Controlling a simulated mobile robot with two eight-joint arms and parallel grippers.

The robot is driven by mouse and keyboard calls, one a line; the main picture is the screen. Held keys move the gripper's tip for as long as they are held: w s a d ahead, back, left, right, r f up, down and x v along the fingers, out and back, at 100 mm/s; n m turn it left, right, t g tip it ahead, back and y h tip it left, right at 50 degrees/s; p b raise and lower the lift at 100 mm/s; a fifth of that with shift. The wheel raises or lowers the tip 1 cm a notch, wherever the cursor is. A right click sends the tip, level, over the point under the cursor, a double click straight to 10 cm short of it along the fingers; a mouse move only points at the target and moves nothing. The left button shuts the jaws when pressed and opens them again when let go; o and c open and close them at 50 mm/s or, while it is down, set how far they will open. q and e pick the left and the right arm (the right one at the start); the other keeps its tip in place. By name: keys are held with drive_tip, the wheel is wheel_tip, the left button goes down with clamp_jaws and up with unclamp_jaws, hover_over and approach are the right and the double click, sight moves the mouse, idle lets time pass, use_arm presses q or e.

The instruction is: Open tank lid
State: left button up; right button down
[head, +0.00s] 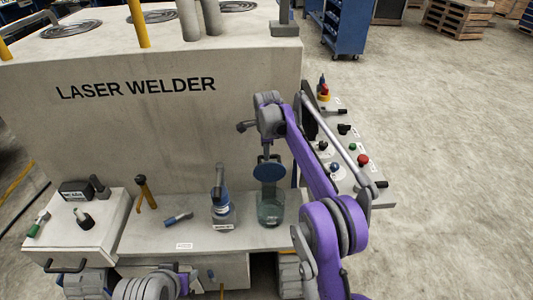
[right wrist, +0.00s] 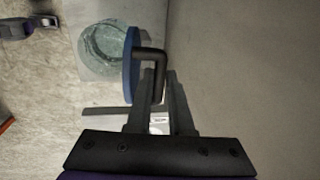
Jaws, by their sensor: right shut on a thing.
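The tank (head: 271,211) is a clear, greenish glass vessel on the bench ledge; in the right wrist view its round opening (right wrist: 104,48) is mostly uncovered. The lid (head: 269,172) is a blue disc standing on edge above the tank in the head view. In the right wrist view the lid (right wrist: 131,66) shows nearly edge-on over the right side of the opening. My right gripper (right wrist: 160,78) is shut on the lid's black bent handle (right wrist: 152,51). In the head view the right gripper (head: 268,153) is above the tank, pointing down. My left gripper's fingers are not visible.
A small blue-grey tool (head: 178,219) lies farther left. The laser welder's wall (head: 150,120) rises behind. A control panel (head: 350,155) with knobs is at the right. Open floor lies beyond it.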

idle(0.3)
drive_tip(key=c, duration=0.8)
unclamp_jaws()
wheel_tip(320, 180, up, 11)
drive_tip(key=s, duration=0.1)
drive_tip(key=shift+s+f, duration=0.2)
drive_tip(key=shift+s, duration=0.15)
drive_tip(key=shift+c, duration=0.2)
